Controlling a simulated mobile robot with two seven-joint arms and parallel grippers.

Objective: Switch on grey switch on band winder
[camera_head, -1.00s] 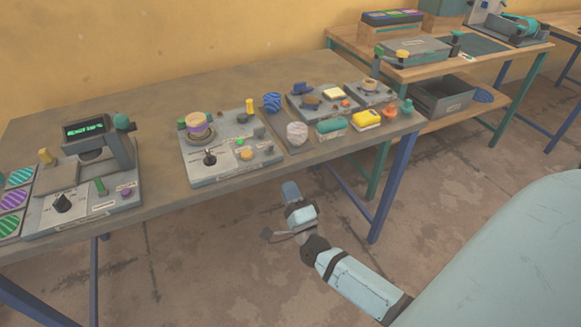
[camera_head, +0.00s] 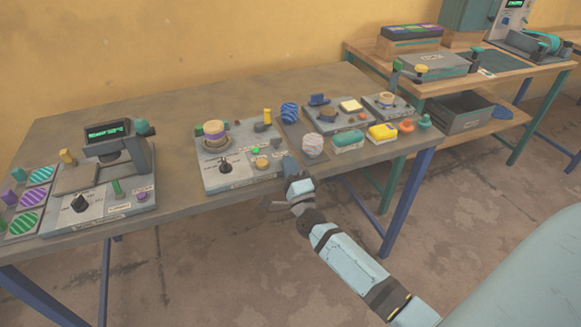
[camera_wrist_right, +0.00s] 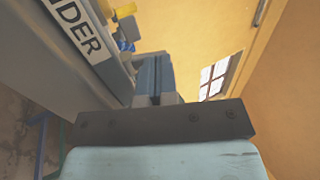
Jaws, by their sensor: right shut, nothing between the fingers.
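The band winder appears to be the grey panel (camera_head: 212,180) in the middle of the table, with a tan and purple roll (camera_head: 214,134), a black knob (camera_head: 225,167), a green button (camera_head: 256,151) and a yellow post (camera_head: 267,116). In the right wrist view a label ending in "NDER" (camera_wrist_right: 78,28) shows on a panel front. Small grey parts sit on the panel's right side; I cannot tell which is the grey switch. My right gripper (camera_head: 288,164) is shut and empty by the panel's front right corner. It also shows in the wrist view (camera_wrist_right: 152,75). My left gripper is out of view.
A machine with a green display (camera_head: 108,131) stands at the left. The back of the table is clear.

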